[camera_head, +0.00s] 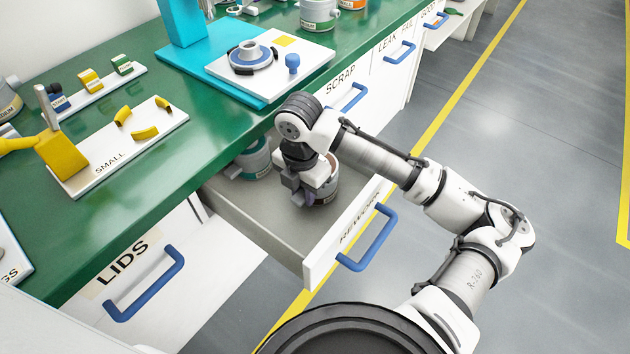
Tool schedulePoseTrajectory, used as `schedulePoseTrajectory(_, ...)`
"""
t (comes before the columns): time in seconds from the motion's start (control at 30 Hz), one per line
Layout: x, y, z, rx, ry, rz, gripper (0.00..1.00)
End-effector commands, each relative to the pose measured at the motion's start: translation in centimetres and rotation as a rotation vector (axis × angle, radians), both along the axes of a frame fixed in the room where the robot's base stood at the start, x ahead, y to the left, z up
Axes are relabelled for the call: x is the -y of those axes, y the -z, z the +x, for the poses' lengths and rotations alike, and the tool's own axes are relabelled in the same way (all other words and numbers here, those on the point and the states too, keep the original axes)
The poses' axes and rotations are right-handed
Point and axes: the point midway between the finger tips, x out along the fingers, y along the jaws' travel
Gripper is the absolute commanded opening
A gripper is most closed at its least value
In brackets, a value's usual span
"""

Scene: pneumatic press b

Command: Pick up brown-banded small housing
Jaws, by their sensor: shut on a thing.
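The brown-banded small housing (326,190) is in the open drawer (250,216), near the drawer's right side. Only part of it shows, with a brownish rim and a grey body. My gripper (304,196) reaches down into the drawer from above and is shut on this housing. My wrist hides its left and upper part. I cannot tell whether its bottom touches the drawer floor. A second housing (257,160) with a teal band stands further back in the drawer, partly under the counter edge.
The green counter (190,150) overhangs the drawer's back. On it are a white SMALL board (160,139) with yellow pieces and a white fixture plate (312,62) with a blue knob. The drawer front has a blue handle (368,243). The drawer's front left floor is clear.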

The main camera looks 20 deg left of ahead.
Motion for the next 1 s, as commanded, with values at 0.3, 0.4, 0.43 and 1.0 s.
schedulePoseTrajectory(0.3, 0.0, -0.1, 0.0, 0.001, 0.001, 0.001, 0.00)
schedulePoseTrajectory(0.4, 0.0, -0.2, 0.0, 0.001, 0.001, 0.001, 0.00)
schedulePoseTrajectory(0.43, 0.0, -0.3, 0.0, 0.002, 0.001, 0.000, 0.00)
schedulePoseTrajectory(1.0, -0.1, -11.3, 0.1, 0.006, -0.001, 0.001, 0.00)
